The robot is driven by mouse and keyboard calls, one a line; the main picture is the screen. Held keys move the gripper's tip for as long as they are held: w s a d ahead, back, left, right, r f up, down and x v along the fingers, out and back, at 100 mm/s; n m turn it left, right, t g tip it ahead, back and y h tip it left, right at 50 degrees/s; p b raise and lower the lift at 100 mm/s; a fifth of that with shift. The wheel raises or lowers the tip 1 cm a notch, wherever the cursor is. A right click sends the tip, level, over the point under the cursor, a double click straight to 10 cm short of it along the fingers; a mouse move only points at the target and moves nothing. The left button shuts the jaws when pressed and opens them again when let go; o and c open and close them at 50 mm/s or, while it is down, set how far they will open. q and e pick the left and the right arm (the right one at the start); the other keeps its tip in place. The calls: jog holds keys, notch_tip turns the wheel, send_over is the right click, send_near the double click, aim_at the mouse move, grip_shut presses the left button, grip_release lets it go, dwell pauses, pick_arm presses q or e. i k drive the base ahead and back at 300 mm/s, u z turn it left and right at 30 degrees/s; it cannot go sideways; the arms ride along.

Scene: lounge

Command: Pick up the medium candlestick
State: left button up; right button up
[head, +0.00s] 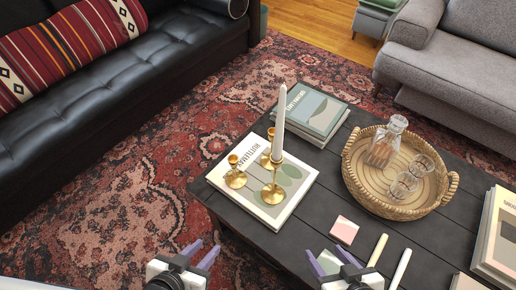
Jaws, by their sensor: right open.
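Three brass candlesticks stand upright, close together, on a large pale book (292,201) on the dark table. I cannot tell for sure which is the medium one. My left gripper (200,252) is open and empty, low in the picture, nearer me than the candlesticks. My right gripper (331,260) is open and empty at the table's near side, right of them.
A wicker tray (350,168) holds a decanter (385,143) and two glasses. Stacked books (318,108) lie behind the candlesticks; more (498,235) are at the right. A pink block (344,230) and loose pale candles (401,268) lie near my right gripper. A black sofa (110,92) is left.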

aim_at(266, 162)
jog(key=k, duration=0.5)
jog(key=u, duration=1.65)
jog(key=i, duration=2.75)
jog(key=z, duration=2.9)
